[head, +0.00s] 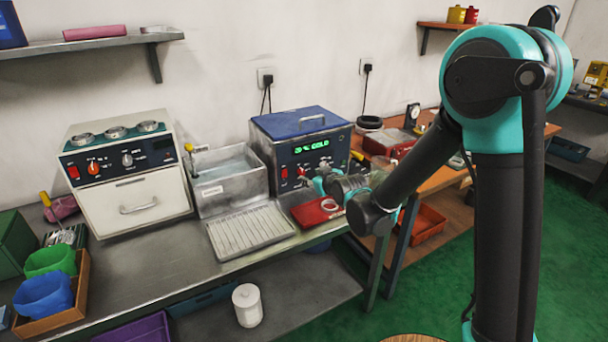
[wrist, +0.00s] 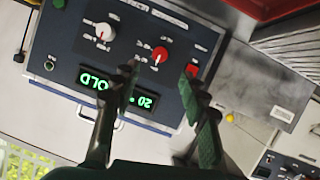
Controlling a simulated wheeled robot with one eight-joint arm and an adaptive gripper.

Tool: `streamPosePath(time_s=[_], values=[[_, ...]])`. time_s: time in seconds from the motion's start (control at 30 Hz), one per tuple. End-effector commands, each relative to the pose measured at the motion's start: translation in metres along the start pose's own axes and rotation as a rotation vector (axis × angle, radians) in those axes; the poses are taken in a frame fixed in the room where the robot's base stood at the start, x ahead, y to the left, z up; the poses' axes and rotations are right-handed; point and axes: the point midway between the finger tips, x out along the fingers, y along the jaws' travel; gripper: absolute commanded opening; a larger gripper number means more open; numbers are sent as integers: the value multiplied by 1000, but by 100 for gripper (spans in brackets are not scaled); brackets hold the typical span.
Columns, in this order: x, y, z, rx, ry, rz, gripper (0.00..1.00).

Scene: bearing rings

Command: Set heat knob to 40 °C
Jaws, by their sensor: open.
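A dark blue control panel (head: 310,155) belongs to a box with a blue lid. Its green display (head: 311,146) reads about 20 °C COLD, and the display (wrist: 118,90) is upside down in the wrist view. In the wrist view the panel has a red knob (wrist: 160,56), a white knob (wrist: 104,30) and a red switch (wrist: 191,71). The knob labels are too small to read. My gripper (wrist: 160,72) is open, with the red knob appearing between its fingertips; whether they reach around it I cannot tell. In the head view my gripper (head: 321,181) is before the panel.
A steel water bath (head: 228,180) stands left of the box, with a ribbed drainer tray (head: 248,231) in front. Further left is a white oven unit (head: 130,175) with its own knobs. A red tray (head: 315,213) with a pale ring lies below my gripper.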

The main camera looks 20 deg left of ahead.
Motion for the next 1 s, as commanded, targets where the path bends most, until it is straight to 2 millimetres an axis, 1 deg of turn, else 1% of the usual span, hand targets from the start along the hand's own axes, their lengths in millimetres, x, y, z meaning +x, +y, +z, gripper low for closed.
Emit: streamPosePath(time_s=[0.03, 0.2, 0.3, 0.43, 0.6, 0.9, 0.93, 1.0], values=[[10, 0, 0, 0, 0, 0, 44], [40, 0, 0, 0, 0, 0, 44], [55, 0, 0, 0, 0, 0, 44], [70, 0, 0, 0, 0, 0, 44], [80, 0, 0, 0, 0, 0, 44], [82, 0, 0, 0, 0, 0, 44], [82, 0, 0, 0, 0, 0, 41], [82, 0, 0, 0, 0, 0, 33]])
